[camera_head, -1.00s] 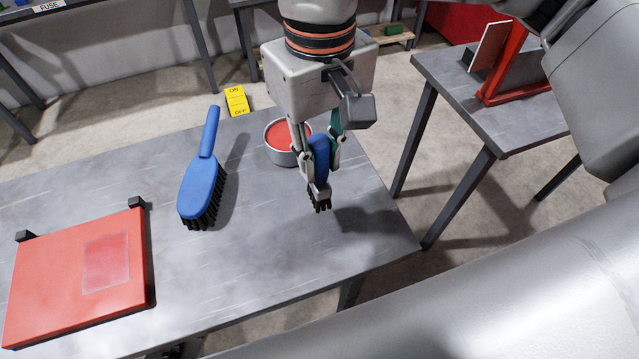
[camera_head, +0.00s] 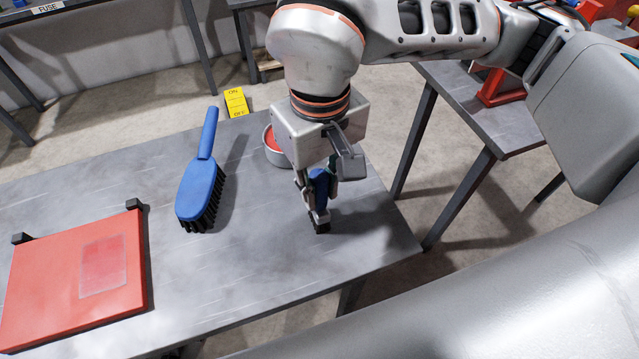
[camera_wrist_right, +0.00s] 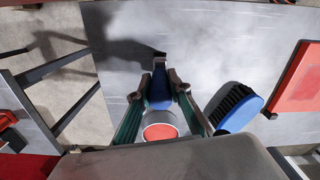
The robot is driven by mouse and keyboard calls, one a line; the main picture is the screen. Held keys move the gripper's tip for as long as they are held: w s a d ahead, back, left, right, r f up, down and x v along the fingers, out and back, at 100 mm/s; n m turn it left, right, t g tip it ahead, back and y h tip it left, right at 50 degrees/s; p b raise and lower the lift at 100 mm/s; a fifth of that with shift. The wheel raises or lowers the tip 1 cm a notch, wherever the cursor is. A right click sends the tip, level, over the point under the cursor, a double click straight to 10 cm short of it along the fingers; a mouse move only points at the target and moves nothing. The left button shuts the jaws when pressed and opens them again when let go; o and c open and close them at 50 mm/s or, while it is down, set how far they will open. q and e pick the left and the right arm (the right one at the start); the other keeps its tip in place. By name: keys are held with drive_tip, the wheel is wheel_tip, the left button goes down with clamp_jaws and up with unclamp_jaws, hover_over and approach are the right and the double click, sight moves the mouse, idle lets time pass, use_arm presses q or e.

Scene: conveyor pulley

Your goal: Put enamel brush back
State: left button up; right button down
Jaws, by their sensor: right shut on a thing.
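My right gripper (camera_head: 320,192) is shut on a small blue brush (camera_head: 319,182) with dark bristles, held upright, bristles down, over the right part of the grey table. Its bristle end is at or just above the tabletop; I cannot tell if it touches. In the right wrist view the blue brush (camera_wrist_right: 159,88) shows between the fingers. A round tin with a red top (camera_head: 270,139) stands behind the gripper, partly hidden by it; the red top also shows in the wrist view (camera_wrist_right: 160,132). My left gripper is not in view.
A larger blue brush (camera_head: 201,185) with black bristles lies on the table (camera_head: 250,260) left of the gripper. A red panel (camera_head: 70,280) lies at the front left. A yellow ON/OFF sign (camera_head: 236,102) is beyond the far edge. The table's front right is clear.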

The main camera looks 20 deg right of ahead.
drive_tip(key=c, duration=1.9)
unclamp_jaws()
wheel_tip(320, 180, up, 12)
drive_tip(key=shift+r+p, duration=0.15)
drive_tip(key=shift+p, duration=0.3)
